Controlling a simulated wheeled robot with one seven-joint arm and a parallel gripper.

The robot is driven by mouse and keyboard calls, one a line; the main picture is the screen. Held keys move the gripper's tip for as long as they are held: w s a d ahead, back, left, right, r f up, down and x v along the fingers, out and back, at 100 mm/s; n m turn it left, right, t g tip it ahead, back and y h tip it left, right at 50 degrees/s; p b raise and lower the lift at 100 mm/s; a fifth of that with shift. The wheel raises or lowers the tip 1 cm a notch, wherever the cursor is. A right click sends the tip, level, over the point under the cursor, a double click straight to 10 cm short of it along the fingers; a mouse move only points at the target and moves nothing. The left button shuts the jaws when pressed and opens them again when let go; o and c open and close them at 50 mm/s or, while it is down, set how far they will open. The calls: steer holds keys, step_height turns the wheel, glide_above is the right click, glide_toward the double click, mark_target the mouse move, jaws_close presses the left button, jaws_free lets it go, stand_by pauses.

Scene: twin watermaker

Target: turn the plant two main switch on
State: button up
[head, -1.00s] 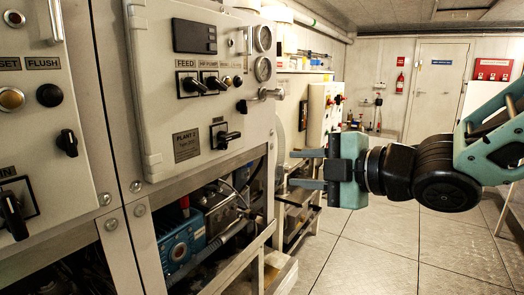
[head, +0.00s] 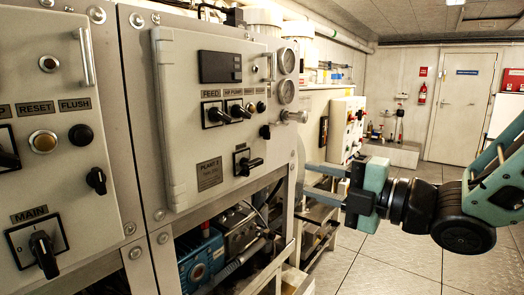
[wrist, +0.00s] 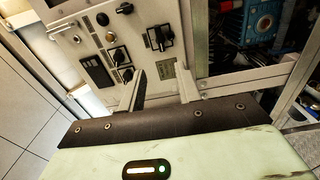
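The plant two panel is a pale cabinet door (head: 178,130) with a "PLANT 2" label (head: 209,173). Its lower black rotary switch (head: 250,164) is right of that label; its handle lies roughly sideways, pointing right. The small plate above this switch is too small to read. The switch also shows in the wrist view (wrist: 160,38), beyond the fingers. My gripper (head: 306,178) is to the right of the panel, fingers pointing left, apart from the switch. In the wrist view its two fingers (wrist: 161,82) are spread with nothing between them.
Feed (head: 214,116) and HP pump (head: 238,110) switches sit above. A neighbouring panel at left has a switch marked MAIN (head: 42,250). A valve and gauges (head: 287,92) stick out at the panel's right edge. A blue pump (head: 202,262) is below. Floor (head: 395,250) at right is clear.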

mark_target(255, 165)
steer(key=p, duration=0.3)
steer(key=shift+w+a+r, duration=0.2)
steer(key=shift+a+r, duration=0.05)
steer(key=shift+a, duration=0.1)
steer(key=shift+p, duration=0.7)
steer(key=p+x, duration=0.1)
steer(key=x, duration=0.3)
steer(key=p+x, duration=0.2)
steer(key=x, duration=0.2)
steer(key=p+x, duration=0.2)
steer(key=x, duration=0.1)
steer(key=shift+w+a+f, duration=0.25)
steer(key=shift+w+f, duration=0.1)
jaws_close()
